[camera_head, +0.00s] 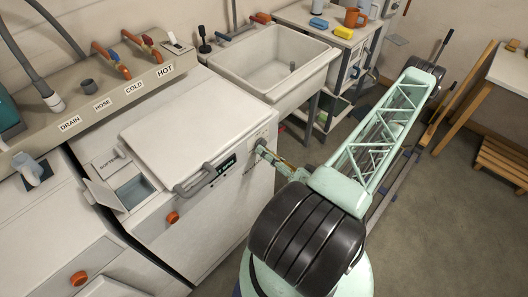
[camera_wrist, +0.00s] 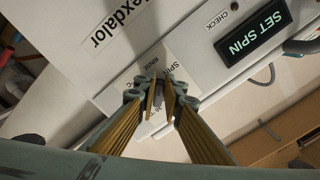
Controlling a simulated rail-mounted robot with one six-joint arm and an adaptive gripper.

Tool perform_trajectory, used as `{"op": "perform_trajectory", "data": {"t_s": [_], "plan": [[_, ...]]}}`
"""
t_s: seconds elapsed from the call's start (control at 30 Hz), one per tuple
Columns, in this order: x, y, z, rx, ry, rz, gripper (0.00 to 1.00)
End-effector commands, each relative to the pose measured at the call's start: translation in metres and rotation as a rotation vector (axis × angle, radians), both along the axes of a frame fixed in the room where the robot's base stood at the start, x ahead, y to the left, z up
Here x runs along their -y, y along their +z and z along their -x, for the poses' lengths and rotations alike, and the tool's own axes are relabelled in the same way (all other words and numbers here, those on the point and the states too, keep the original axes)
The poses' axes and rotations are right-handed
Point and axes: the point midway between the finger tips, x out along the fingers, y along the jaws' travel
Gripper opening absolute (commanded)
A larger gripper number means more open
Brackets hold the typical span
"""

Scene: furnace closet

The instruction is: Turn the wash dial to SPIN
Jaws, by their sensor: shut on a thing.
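The white washer (camera_head: 200,200) stands at the centre of the head view, with a handle and a small dark display on its front panel. In the wrist view the display (camera_wrist: 254,31) reads SET SPIN, beside a CHECK label. My gripper (camera_head: 261,148) is at the right end of that panel. In the wrist view its fingers (camera_wrist: 160,92) are closed around the small grey wash dial (camera_wrist: 159,97). The dial plate (camera_wrist: 178,66) shows parts of SPIN and RINSE labels. The fingers hide much of the dial, and I cannot tell where its pointer stands.
The grey bar handle (camera_head: 200,180) juts from the panel left of my gripper. An open drawer (camera_head: 122,183) is at the washer's left. A sink (camera_head: 275,65) and a shelf unit (camera_head: 335,50) stand behind. Open floor (camera_head: 430,220) lies to the right.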

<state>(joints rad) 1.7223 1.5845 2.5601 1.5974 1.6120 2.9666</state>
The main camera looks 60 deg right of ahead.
Motion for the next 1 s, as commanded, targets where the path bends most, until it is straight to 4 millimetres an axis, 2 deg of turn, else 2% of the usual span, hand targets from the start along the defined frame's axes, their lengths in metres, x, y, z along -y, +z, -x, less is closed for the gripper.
{"op": "perform_trajectory", "data": {"t_s": [0.13,0.17,0.2,0.67,1.0], "plan": [[0.0,0.001,0.0,0.0,-0.001,0.001,0.0],[0.0,0.001,0.0,0.0,-0.001,0.001,0.11],[0.0,0.001,0.0,0.0,-0.001,0.001,0.14],[0.0,0.0,0.001,0.0,-0.001,0.001,0.14],[-0.001,0.0,0.011,0.0,-0.002,0.001,0.14]]}}
